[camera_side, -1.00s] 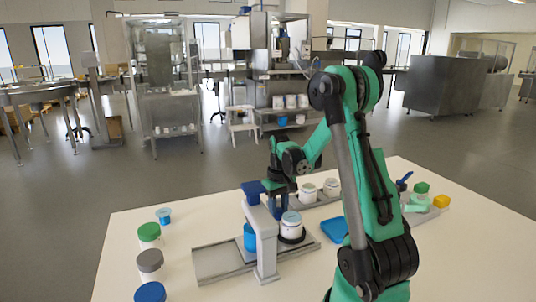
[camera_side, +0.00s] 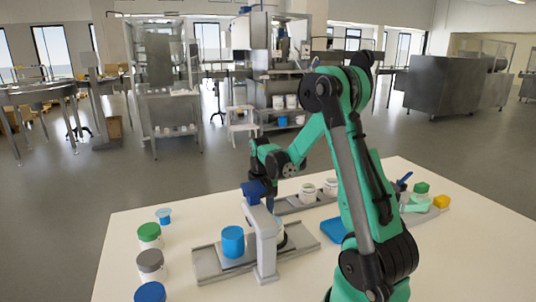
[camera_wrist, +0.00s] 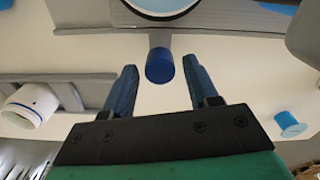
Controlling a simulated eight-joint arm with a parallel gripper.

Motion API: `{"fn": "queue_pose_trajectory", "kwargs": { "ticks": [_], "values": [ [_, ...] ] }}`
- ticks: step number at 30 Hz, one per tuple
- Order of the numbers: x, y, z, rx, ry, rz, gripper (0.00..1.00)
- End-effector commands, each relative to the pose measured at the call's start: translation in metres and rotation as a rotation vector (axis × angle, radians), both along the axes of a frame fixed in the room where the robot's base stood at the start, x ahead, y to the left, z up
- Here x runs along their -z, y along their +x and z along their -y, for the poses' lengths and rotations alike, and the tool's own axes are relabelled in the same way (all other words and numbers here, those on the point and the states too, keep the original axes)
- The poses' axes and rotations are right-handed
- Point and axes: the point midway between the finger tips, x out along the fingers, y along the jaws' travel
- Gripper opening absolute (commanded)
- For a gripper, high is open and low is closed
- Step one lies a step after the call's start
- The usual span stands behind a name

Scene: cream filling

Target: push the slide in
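The slide (camera_side: 212,262) is on the grey filling station, left of the grey post (camera_side: 266,245) with its blue top. A blue cup (camera_side: 232,242) stands on it. A blue knob (camera_wrist: 159,66) on a short grey stem sticks out from the station's side. My gripper (camera_wrist: 160,64) is open and empty, with the knob between its fingertips and gaps visible on both sides. In the side view my gripper (camera_side: 271,203) is behind the post, mostly hidden.
Jars with green (camera_side: 149,231), grey (camera_side: 150,259) and blue (camera_side: 150,292) lids stand at the left, with a small light-blue cup (camera_side: 164,216). White jars (camera_side: 309,192) stand on a rack behind. A blue lid-like piece (camera_side: 334,230) lies right. The table's front middle is clear.

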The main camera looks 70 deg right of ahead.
Motion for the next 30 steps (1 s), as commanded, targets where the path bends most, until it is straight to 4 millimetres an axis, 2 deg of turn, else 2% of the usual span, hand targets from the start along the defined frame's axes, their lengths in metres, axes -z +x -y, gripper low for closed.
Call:
{"fn": "queue_pose_trajectory", "kwargs": {
  "ticks": [11,22,30],
  "values": [
    [-0.002,-0.001,0.000,0.000,0.002,-0.002,0.65],
    [-0.046,0.000,0.000,0.000,0.001,-0.002,0.65],
    [-0.056,-0.001,0.000,0.000,0.001,-0.002,0.65]
  ]
}}
